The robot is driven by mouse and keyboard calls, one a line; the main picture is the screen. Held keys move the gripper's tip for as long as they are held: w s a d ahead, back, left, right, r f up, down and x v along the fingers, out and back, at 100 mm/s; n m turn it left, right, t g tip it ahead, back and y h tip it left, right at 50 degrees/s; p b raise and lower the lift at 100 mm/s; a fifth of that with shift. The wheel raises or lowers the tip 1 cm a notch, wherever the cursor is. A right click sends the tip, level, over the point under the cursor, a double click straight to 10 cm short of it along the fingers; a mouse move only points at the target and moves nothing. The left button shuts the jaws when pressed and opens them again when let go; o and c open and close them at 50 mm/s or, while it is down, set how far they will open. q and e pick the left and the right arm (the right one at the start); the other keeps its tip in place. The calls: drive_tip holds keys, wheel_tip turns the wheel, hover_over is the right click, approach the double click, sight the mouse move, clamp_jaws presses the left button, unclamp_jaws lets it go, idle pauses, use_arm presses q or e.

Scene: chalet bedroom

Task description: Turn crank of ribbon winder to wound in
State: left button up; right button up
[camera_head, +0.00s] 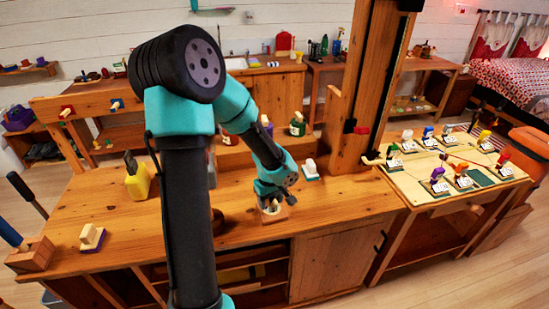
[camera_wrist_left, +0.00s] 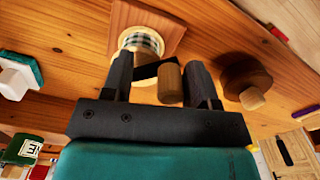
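The ribbon winder (camera_head: 274,217) stands on the wooden workbench, a square wooden base with a pale spool. In the left wrist view its wooden base (camera_wrist_left: 172,14) and the plaid ribbon on the spool (camera_wrist_left: 143,42) show at the top. Its dark crank arm (camera_wrist_left: 153,71) ends in a wooden knob (camera_wrist_left: 170,85). My left gripper (camera_head: 270,203) points down over the winder. In the wrist view its two black fingers (camera_wrist_left: 161,82) stand apart on either side of the knob, with a gap on the left. Contact with the right finger is unclear. My right gripper is not in view.
A dark brown round piece with a pale knob (camera_wrist_left: 247,82) stands close to the right finger. A wooden post (camera_head: 358,100) rises to the right. A table of small coloured items (camera_head: 425,180) adjoins.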

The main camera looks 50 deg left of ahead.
use_arm(q)
drive_tip(key=n, duration=0.2)
drive_tip(key=w+d+n, duration=0.1)
drive_tip(key=n, duration=0.1)
wheel_tip(320, 180, up, 17)
drive_tip(key=shift+r, duration=0.2)
idle(0.6)
